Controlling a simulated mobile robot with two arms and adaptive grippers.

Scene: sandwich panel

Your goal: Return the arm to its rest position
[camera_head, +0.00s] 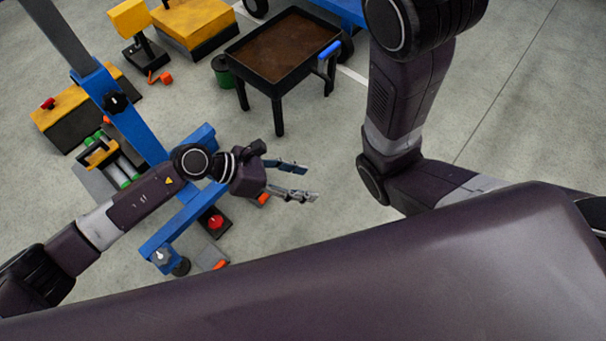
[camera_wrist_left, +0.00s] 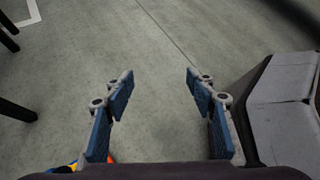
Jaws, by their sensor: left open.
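My left arm comes in from the left in the head view, and its gripper (camera_head: 300,181) points to the right over the floor. Its two fingers are spread apart with nothing between them. In the left wrist view the open left gripper (camera_wrist_left: 160,92) shows two blue-padded fingers with bare grey floor between them. My right arm's links stand at the right of the head view. The right gripper is out of view.
A blue frame (camera_head: 136,130) stands close behind and below my left arm. A brown-topped table (camera_head: 283,46) with dark legs stands farther back. A red button box (camera_head: 215,222) lies below the left wrist. Yellow boxes (camera_head: 194,22) stand at the back. The floor right of the left gripper is clear.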

